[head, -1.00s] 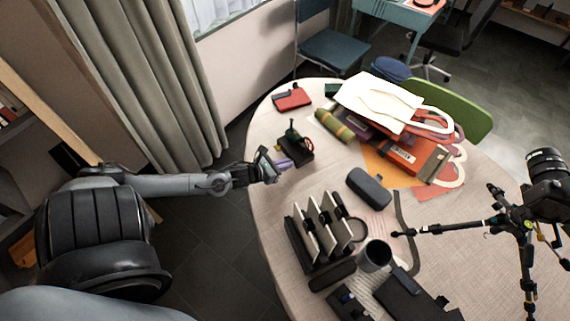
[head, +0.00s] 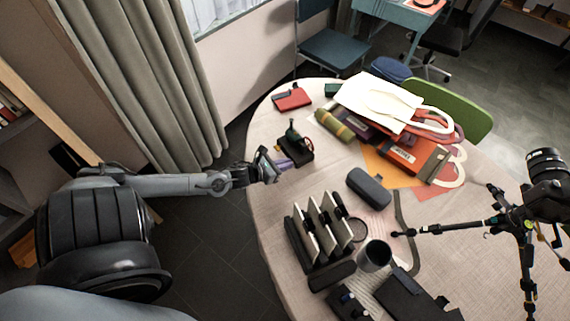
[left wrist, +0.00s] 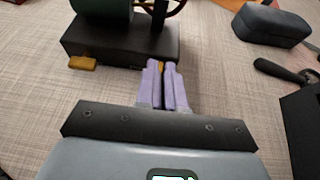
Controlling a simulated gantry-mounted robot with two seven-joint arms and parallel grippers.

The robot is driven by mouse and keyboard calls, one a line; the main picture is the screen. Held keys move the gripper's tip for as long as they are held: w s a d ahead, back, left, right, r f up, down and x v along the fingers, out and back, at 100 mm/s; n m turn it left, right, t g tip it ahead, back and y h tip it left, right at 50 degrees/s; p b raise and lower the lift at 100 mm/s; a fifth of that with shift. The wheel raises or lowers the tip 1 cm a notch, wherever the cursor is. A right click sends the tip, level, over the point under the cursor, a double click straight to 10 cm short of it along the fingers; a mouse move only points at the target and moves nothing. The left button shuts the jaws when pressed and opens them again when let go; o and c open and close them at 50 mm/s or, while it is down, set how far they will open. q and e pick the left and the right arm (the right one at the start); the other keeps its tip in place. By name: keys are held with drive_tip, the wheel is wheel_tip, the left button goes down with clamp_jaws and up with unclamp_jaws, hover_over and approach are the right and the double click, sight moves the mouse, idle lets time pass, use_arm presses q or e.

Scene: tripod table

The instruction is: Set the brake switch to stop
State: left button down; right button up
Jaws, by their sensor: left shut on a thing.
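A small device with a black box base and a dark green round part on top stands near the left edge of the round table; it shows in the head view (head: 299,149) and at the top of the left wrist view (left wrist: 120,42). A yellow tab (left wrist: 82,63) sticks out low at the left of its front face. My left gripper (head: 281,163), with purple fingers, is at this front face. In the left wrist view its fingertips (left wrist: 162,68) are shut on a small yellow-orange piece, seemingly the brake switch, which they mostly hide. My right gripper is out of view.
A dark case (head: 369,187) and a black rack with upright plates (head: 318,228) stand nearer on the table, beside a dark cup (head: 374,255). Bags and books (head: 385,105) are piled at the back. A tripod (head: 525,215) stands at right. Bare tabletop surrounds the device's front.

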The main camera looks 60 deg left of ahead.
sight(289, 156)
use_arm(q)
drive_tip(key=shift+s+a+p, duration=0.1)
drive_tip(key=shift+a+p, duration=0.25)
drive_tip(key=shift+a, duration=1.2)
drive_tip(key=c, duration=1.2)
unclamp_jaws()
drive_tip(key=shift+c, duration=0.2)
drive_tip(key=shift+s+d+r, duration=0.1)
drive_tip(key=shift+s+r, duration=0.1)
drive_tip(key=shift+s, duration=0.15)
drive_tip(key=p+v, duration=0.3)
drive_tip(key=v, duration=0.7)
drive_tip(key=shift+f, duration=0.1)
